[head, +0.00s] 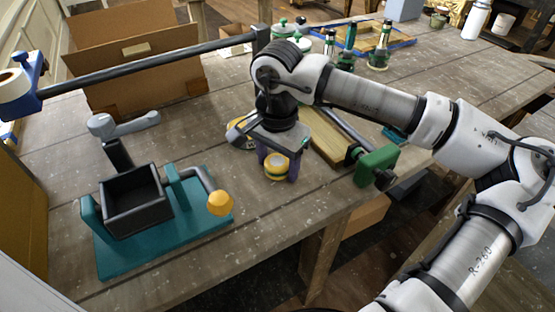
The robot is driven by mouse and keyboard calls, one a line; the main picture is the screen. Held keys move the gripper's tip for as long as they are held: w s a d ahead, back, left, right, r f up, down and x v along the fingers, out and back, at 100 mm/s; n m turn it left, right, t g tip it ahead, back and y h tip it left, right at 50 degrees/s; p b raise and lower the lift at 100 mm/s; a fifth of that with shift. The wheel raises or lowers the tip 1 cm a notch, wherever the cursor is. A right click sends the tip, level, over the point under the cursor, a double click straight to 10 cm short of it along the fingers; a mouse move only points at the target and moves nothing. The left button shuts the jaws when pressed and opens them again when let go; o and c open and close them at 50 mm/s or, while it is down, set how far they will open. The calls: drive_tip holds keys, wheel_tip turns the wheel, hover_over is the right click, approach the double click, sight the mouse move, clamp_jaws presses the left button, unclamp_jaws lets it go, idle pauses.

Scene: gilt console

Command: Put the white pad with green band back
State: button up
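Another pale pad with yellow (239,132) lies just left of my wrist, partly hidden. White round pieces with green (283,28) stand at the back of the table, behind my arm. They are small, and I cannot tell which is the white pad with green band.
A teal-based fixture (165,243) with a black box and yellow knob stands left. A dark bar (160,68) crosses before an open cardboard box (135,50). A wooden board (333,138) and green clamp (377,166) are right of my gripper.

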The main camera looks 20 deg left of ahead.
sight(278, 161)
drive_tip(key=shift+o, duration=0.7)
drive_tip(key=shift+r, duration=0.1)
drive_tip(key=shift+r, duration=0.15)
wheel_tip(278, 161, up, 12)
drive_tip(key=shift+b, duration=0.4)
